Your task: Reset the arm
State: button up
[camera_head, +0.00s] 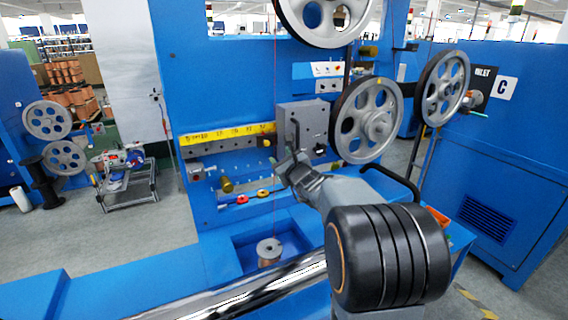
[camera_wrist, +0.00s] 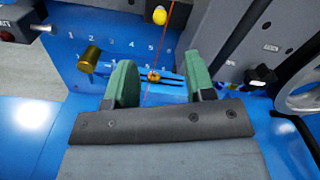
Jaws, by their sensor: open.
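My gripper (camera_head: 287,166) is raised in front of the blue machine panel (camera_head: 215,180) in the head view. In the wrist view the green fingers of my gripper (camera_wrist: 158,84) stand apart, and nothing is held between them. A thin red wire (camera_head: 275,120) runs vertically close to the gripper in the head view. It also shows between the fingers in the wrist view, seemingly beyond them. A small yellow-orange guide (camera_wrist: 153,76) sits on a slotted bar behind the fingers. Whether the fingers touch the wire cannot be told.
Large grey pulleys (camera_head: 366,121) stand right of the gripper. A copper spool (camera_head: 269,252) sits in a blue recess below. A shiny roller (camera_head: 240,296) crosses the front. A brass knob (camera_wrist: 89,59) juts from the panel left of the fingers. Grey floor (camera_head: 110,235) is open at left.

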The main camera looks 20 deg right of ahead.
jog(key=shift+s, duration=0.6)
jog(key=s+a+f+n+g+y+p, duration=0.1)
jog(key=s+a+f+n+g+y, duration=0.3)
jog(key=s+a+n, duration=0.4)
jog(key=s+a+f+n+g+y+p, duration=0.1)
jog(key=s+a+f+n+g+y, duration=0.2)
jog(key=a+f+n+g, duration=0.5)
jog(key=s+d+r+n+g+h+p, duration=0.1)
jog(key=s+d+n+g+h+p, duration=0.2)
jog(key=s+n, duration=0.95)
jog(key=s+a+r+n+h+p, duration=0.1)
jog(key=s+r+n+h+p, duration=0.2)
jog(key=s+r+h, duration=0.1)
jog(key=shift+r+t, duration=0.3)
jog(key=shift+r, duration=0.35)
